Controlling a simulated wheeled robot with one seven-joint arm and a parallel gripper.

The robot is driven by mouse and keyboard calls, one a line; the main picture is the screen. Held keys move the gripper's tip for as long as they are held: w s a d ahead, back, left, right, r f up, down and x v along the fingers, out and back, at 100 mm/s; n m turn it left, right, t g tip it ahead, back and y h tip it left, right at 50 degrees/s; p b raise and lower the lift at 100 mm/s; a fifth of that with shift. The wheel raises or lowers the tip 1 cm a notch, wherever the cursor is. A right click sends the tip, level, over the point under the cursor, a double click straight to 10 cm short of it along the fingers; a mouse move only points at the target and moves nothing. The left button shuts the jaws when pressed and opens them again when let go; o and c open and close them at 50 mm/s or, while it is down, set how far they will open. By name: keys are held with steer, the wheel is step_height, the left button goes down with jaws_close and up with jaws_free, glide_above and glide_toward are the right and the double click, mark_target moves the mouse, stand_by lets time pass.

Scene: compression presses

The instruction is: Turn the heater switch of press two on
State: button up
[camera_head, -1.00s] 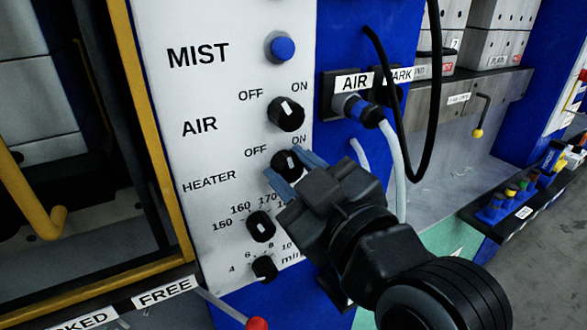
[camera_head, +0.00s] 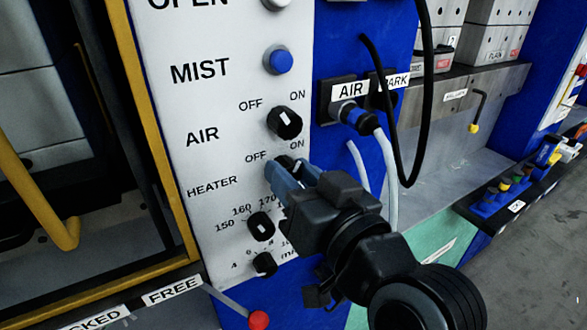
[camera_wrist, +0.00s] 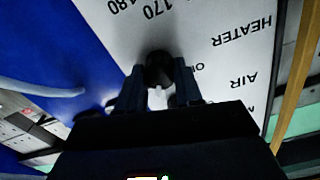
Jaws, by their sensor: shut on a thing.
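The heater switch is a black round knob on the white panel, beside the HEATER label, with OFF at its upper left and ON at its upper right. In the head view only its top (camera_head: 287,161) shows above my fingers. My gripper (camera_head: 292,173) has its blue fingers on either side of the knob, shut on it. In the wrist view, which is upside down, the knob (camera_wrist: 158,66) sits between the fingertips (camera_wrist: 158,76). A white mark shows on the knob there, but which label it points at cannot be told.
The black air knob (camera_head: 285,122) is just above, and a blue mist button (camera_head: 280,61) is higher. Two dial knobs (camera_head: 261,226) (camera_head: 265,264) lie below. A hose and cable (camera_head: 391,170) hang to the right. A red-tipped lever (camera_head: 258,320) is at the bottom.

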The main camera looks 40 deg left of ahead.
stand_by(0.4)
steer(key=o, duration=1)
steer(key=shift+b+v, duration=1.2)
steer(key=shift+v, duration=2.75)
steer(key=shift+m, duration=0.3)
